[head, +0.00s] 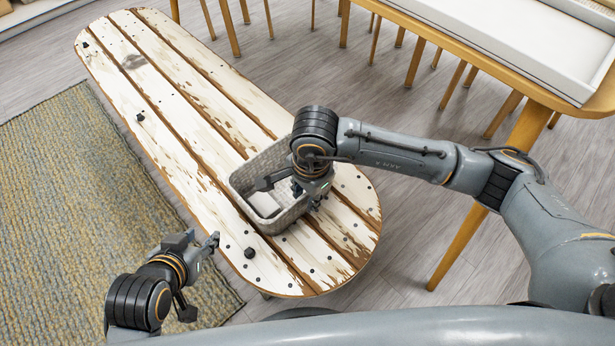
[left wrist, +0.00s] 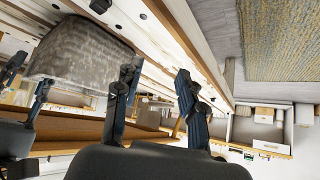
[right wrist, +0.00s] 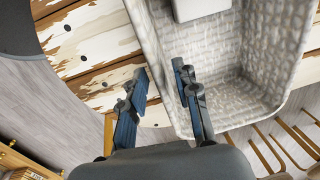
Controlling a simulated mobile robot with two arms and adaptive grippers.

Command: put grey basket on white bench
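The grey woven basket (head: 240,184) sits upright on the near half of the white bench (head: 190,125), a long plank top with worn white paint. A pale block lies inside the basket. My right gripper (right wrist: 162,70) is at the basket's near right rim, with one finger inside and one outside. Its fingers are apart, and a gap shows beside the basket wall. In the head view the arm hides part of this rim. The basket (left wrist: 80,48) also shows in the left wrist view. My left gripper (left wrist: 157,72) is open and empty, left of the bench's near end.
Small dark pieces, one of them a round black one (head: 249,253), lie on the bench. A yellow-grey rug (head: 85,210) is at the left. A wooden table (head: 535,90) with a white tray stands at the upper right. The bench's far half is mostly clear.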

